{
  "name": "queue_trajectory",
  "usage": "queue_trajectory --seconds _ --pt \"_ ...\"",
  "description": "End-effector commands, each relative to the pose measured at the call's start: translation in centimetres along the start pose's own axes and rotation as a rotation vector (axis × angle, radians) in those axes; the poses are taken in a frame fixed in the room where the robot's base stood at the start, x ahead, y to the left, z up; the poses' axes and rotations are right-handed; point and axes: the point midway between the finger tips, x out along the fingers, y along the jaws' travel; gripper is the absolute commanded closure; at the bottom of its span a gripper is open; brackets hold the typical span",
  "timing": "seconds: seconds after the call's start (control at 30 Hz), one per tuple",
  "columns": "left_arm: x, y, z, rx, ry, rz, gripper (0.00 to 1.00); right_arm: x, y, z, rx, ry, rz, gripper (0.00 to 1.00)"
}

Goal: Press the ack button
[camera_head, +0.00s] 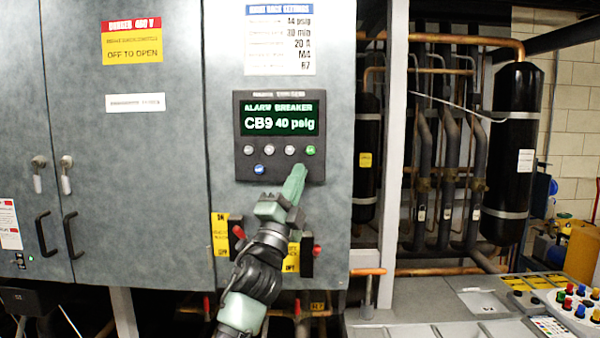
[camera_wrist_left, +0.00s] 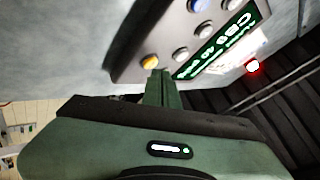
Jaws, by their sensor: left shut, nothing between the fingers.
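The dark control panel (camera_head: 239,172) has a lit screen reading "CB9 40 psig". Below it are grey buttons, a green button (camera_head: 311,150) and a blue button (camera_head: 260,169). I cannot read any label as ack. My left gripper (camera_head: 297,168) is shut and empty, its tip over the panel's lower right, below the green button. In the left wrist view the fingers (camera_wrist_left: 161,75) end close to a yellow button (camera_wrist_left: 150,62); I cannot tell whether they touch. That yellow button is not visible in the head view, where the gripper covers that area. My right gripper is out of view.
Below the panel, breaker switches with red handles (camera_head: 239,232) stand near my left wrist. Grey cabinet doors (camera_head: 130,160) fill the left. Pipes and a black tank (camera_head: 514,140) are at right. A console with coloured buttons (camera_head: 470,290) is at lower right.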

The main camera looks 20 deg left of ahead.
Motion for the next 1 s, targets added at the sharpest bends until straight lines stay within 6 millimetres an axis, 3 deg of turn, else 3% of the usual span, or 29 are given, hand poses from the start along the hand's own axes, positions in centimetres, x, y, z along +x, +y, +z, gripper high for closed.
queue_trajectory --seconds 1.0 --pt "0.57 0.45 0.44 -0.001 -0.001 0.000 1.00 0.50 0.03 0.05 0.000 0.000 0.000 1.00"
